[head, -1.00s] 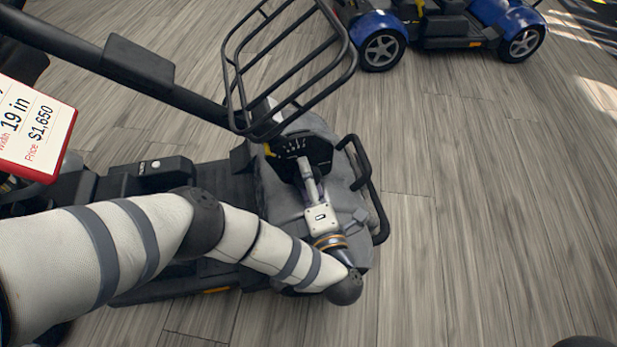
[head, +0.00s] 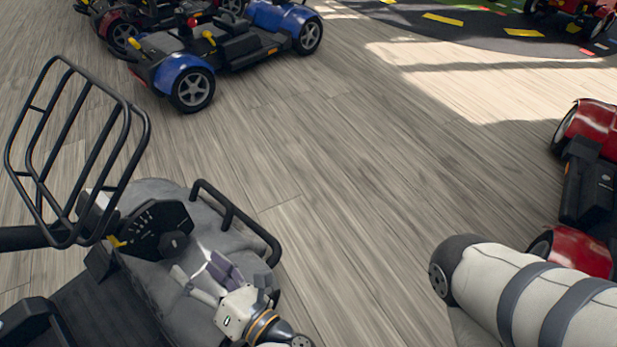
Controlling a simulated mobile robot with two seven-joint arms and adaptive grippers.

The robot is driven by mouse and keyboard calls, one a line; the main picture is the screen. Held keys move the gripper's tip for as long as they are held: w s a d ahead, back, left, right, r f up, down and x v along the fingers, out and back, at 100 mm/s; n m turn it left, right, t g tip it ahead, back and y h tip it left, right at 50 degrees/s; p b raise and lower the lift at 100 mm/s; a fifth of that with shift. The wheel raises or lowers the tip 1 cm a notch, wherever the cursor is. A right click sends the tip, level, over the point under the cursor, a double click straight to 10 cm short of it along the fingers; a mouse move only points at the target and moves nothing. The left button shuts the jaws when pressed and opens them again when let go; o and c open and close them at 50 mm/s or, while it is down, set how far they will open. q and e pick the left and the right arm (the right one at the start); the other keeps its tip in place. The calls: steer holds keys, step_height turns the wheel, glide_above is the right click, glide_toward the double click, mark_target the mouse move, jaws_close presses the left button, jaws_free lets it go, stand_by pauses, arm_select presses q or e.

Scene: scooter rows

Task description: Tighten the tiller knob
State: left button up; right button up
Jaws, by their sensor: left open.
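The grey scooter (head: 150,200) stands at lower left, its black tiller folded down toward the left edge. At the tiller's base is a black plate with pale marks, and a dark round knob (head: 173,243) sits at its lower edge. My left gripper (head: 195,262) is open just below and to the right of the knob. Its two fingers are apart and point up-left toward the knob. I see nothing between them, and I cannot tell whether they touch the knob. My right arm comes in from the right, and its gripper is out of view.
A blue scooter (head: 215,62) stands at the back, red scooter parts (head: 590,170) at right. The middle floor is clear.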

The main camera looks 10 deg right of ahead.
arm_select(q)
steer(key=v, duration=0.1)
steer(key=p+v, duration=0.1)
steer(key=v, duration=0.2)
steer(key=shift+d+r, duration=0.25)
steer(key=shift+r, duration=0.1)
steer(key=s+d+r+m+t+h+p, duration=0.2)
steer(key=d+r+m+h+p, duration=0.65)
steer(key=d+m+h, duration=0.5)
steer(key=s+d+r+m+g+h+p, duration=0.3)
steer(key=s+d+m+g+h+p, duration=0.2)
steer(key=s, duration=0.6)
steer(key=shift+s+d+m+p, duration=0.15)
steer(key=shift+d+m+p, duration=0.3)
steer(key=shift+d+m, duration=0.5)
arm_select(e)
steer(key=w+r+t, duration=0.2)
steer(key=w+r, duration=0.1)
steer(key=r, duration=1)
steer(key=shift+r, duration=0.25)
arm_select(q)
steer(key=shift+d, duration=0.1)
arm_select(e)
steer(key=shift+w, duration=0.1)
